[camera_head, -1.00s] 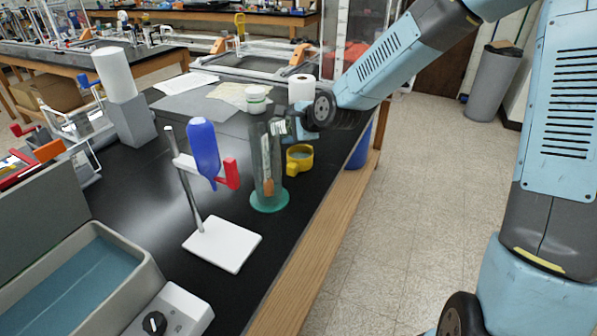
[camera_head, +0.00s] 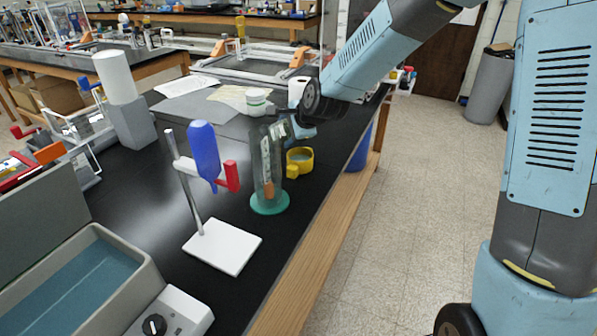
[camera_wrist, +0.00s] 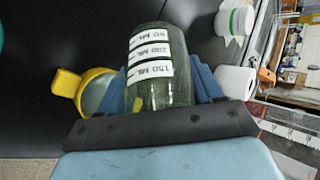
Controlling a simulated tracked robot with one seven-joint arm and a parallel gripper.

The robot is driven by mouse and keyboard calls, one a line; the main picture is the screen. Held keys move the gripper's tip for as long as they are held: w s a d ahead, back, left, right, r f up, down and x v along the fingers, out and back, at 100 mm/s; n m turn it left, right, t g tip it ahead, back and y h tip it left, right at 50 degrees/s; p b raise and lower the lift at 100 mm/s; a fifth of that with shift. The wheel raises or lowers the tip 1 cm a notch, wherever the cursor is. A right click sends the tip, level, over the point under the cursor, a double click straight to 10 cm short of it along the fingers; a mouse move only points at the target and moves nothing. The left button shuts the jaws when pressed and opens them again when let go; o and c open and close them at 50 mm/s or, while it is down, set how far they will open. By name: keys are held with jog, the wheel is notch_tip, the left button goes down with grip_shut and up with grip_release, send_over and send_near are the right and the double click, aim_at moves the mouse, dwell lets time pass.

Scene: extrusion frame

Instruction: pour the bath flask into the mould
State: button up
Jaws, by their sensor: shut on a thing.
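My gripper (camera_wrist: 160,105) is shut on a clear greenish flask (camera_wrist: 158,68) with white volume labels; the wrist view shows it between the blue fingers. In the head view my gripper (camera_head: 300,128) is above the bench, and the flask overlaps a tall glass cylinder on a teal foot (camera_head: 270,204), so its outline is hard to separate. A yellow round cup with a side tab (camera_head: 304,165), which looks like the mould, stands on the bench just below my gripper. It also shows left of the flask in the wrist view (camera_wrist: 66,82). The flask's contents are unclear.
A blue bottle (camera_head: 203,150) hangs on a stand with a white base (camera_head: 222,247), left of the cylinder. A grey water bath (camera_head: 137,268) is at the front left. A white-lidded jar (camera_head: 257,97) and a paper roll (camera_head: 298,88) stand behind. The bench's wooden edge (camera_head: 300,285) is close on the right.

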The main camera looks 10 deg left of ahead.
jog(key=shift+h+b, duration=0.5)
jog(key=shift+b, duration=0.1)
dwell(0.3)
jog(key=shift+w+a+r+n+g+h+b, duration=0.15)
jog(key=shift+g+h+b, duration=0.2)
jog(key=shift+h+b, duration=0.2)
jog(key=shift+s+a+n+g+h+b, duration=0.15)
jog(key=shift+g+h+b, duration=0.25)
jog(key=shift+b, duration=0.2)
dwell(0.5)
jog(key=shift+w+a+n+g+h+b, duration=0.15)
jog(key=shift+w+a+g+h+b, duration=0.15)
jog(key=shift+a+h, duration=0.35)
jog(key=shift+w+a+n+g+h+b, duration=0.2)
jog(key=shift+a+h, duration=0.25)
jog(key=shift+h, duration=0.35)
jog(key=shift+w+a+f+g+h+b, duration=0.2)
jog(key=shift+a+f+g+h+b, duration=0.25)
jog(key=shift+f+h, duration=0.45)
jog(key=shift+w+a+f+n+h+b, duration=0.2)
jog(key=shift+a+n+h+b, duration=0.15)
jog(key=shift+a+h, duration=0.4)
